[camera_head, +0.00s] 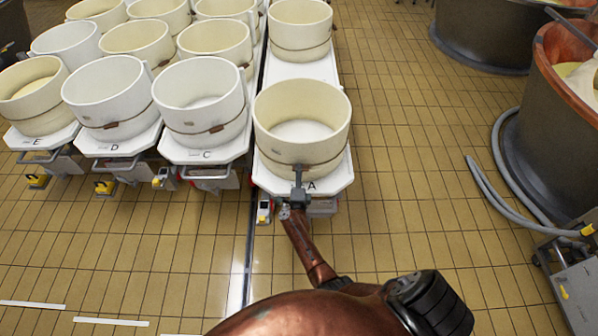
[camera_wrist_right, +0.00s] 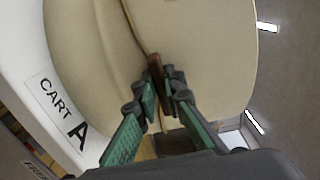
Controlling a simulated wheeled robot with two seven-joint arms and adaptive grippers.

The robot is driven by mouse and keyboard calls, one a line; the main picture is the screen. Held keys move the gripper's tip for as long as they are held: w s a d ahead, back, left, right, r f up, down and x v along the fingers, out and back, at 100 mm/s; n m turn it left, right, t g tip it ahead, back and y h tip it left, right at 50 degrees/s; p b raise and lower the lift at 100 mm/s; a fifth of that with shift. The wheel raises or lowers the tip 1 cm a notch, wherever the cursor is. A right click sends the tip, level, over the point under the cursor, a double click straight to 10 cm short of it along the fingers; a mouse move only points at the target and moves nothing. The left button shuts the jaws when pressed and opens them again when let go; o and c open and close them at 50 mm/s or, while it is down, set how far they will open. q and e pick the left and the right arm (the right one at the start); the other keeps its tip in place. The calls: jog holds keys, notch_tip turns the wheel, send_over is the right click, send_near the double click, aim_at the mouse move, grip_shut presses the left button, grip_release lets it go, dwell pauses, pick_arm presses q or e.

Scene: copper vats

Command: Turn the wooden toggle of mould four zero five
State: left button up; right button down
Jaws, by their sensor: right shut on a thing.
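A cream round mould (camera_head: 280,141) stands on the white cart marked A (camera_head: 272,181) in the head view. A cord runs round its wall. My right gripper (camera_head: 298,171) reaches the front of this mould from below. In the right wrist view my right gripper (camera_wrist_right: 162,90) is shut on the brown wooden toggle (camera_wrist_right: 155,68), which lies against the mould wall at the cord. The fingers hide part of the toggle. No number on the mould can be read. My left gripper is not in view.
Carts C, D and E with more moulds (camera_head: 200,99) stand close on the left. Another mould (camera_head: 300,28) is behind on the same row. Copper vats (camera_head: 560,140) and a grey hose (camera_head: 497,203) are at the right. The tiled floor (camera_head: 400,130) between is clear.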

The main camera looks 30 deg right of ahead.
jog(key=c, duration=2)
grip_release()
